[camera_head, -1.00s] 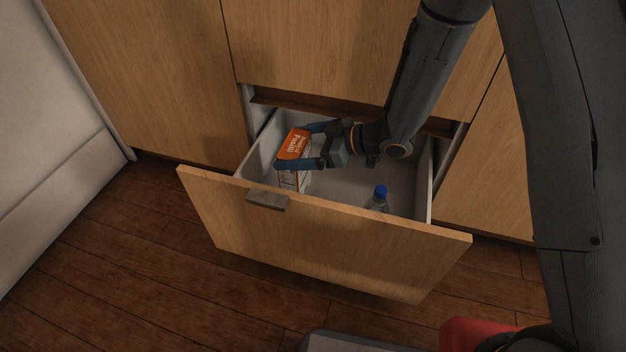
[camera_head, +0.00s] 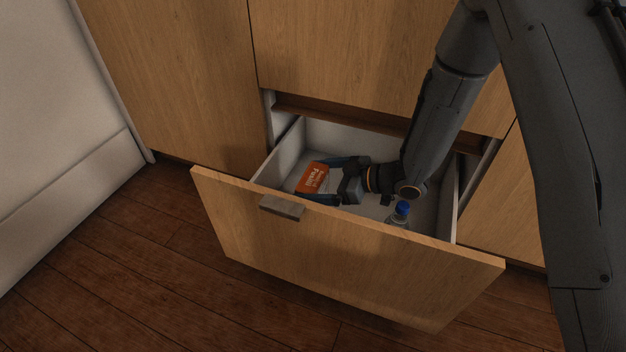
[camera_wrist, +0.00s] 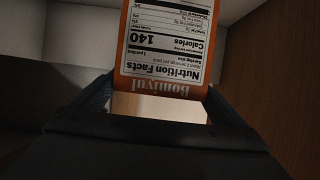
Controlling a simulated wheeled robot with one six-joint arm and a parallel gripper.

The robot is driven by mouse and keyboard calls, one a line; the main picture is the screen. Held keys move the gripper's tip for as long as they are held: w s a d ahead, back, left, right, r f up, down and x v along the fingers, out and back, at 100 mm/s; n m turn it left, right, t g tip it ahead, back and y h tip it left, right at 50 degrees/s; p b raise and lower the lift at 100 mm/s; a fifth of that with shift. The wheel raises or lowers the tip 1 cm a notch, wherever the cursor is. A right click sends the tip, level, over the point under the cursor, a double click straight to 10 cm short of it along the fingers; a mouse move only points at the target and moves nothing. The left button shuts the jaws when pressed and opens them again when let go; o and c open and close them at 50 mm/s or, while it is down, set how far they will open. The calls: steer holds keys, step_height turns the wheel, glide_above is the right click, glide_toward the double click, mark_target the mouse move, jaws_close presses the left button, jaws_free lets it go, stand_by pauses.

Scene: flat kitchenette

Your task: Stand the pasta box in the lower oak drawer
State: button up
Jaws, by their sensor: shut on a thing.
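The orange and white pasta box (camera_head: 312,177) is inside the open lower oak drawer (camera_head: 340,262), in its left part. My gripper (camera_head: 328,180) reaches down into the drawer and is shut on the box, with one blue finger on either side. In the wrist view the box (camera_wrist: 168,40) shows its nutrition panel between the two fingers (camera_wrist: 160,100). The box looks roughly upright. Its lower part is hidden behind the drawer front, so I cannot tell whether it touches the drawer floor.
A clear bottle with a blue cap (camera_head: 402,213) stands in the drawer, right of my gripper. The drawer front has a dark handle (camera_head: 282,207). Oak cabinet panels (camera_head: 350,60) rise behind. A pale appliance or wall (camera_head: 60,110) is at the left.

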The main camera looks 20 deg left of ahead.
steer(key=o, duration=1.7)
steer(key=shift+d+r, duration=0.2)
steer(key=shift+r, duration=0.05)
steer(key=p+v, duration=0.4)
steer(key=v, duration=0.7)
steer(key=shift+s+d+r, duration=0.1)
steer(key=shift+d, duration=0.15)
